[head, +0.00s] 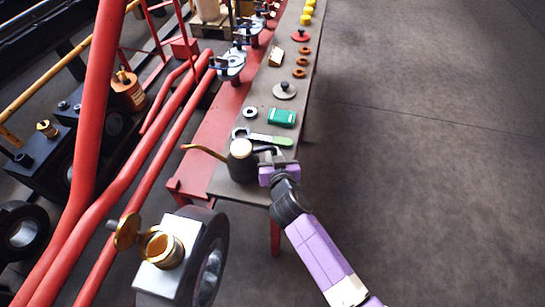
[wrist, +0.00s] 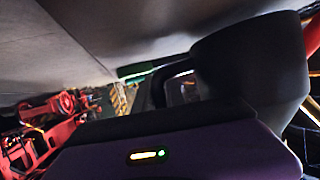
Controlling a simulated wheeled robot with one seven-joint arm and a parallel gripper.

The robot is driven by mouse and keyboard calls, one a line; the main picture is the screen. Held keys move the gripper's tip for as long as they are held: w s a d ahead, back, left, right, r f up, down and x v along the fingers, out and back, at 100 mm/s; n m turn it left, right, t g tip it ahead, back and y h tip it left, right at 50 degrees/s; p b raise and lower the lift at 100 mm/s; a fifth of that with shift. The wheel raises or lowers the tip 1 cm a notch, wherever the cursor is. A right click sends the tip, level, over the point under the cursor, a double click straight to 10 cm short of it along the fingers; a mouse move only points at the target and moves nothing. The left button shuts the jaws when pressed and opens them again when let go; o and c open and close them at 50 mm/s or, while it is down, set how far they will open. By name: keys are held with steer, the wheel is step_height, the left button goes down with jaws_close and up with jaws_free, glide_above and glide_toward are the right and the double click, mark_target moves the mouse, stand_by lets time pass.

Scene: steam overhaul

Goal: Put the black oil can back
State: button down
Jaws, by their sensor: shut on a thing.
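The black oil can (head: 243,163) has a cream top and a long brass spout that points left. In the head view it is at the near end of the long grey bench top (head: 232,188). My gripper (head: 268,163) is at the can's right side, shut on its handle. The can looks upright; I cannot tell whether its base touches the bench. In the wrist view a large dark rounded body, likely the can (wrist: 250,60), fills the upper right, and the fingertips are hard to make out.
Behind the can lie a green-handled tool (head: 270,140), a green box (head: 282,117), metal rings and a grey disc (head: 284,90). Red pipes (head: 150,175) and a brass-capped fitting (head: 163,250) stand left and in front. The floor at right is clear.

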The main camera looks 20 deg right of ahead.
steer(key=shift+f, duration=0.5)
steer(key=shift+f, duration=0.2)
steer(key=c, duration=1.4)
jaws_free()
steer(key=shift+r, duration=0.25)
steer(key=v, duration=1.1)
steer(key=shift+s+p, duration=0.3)
steer(key=shift+s, duration=0.05)
steer(key=shift+s+a, duration=0.1)
steer(key=shift+s, duration=0.05)
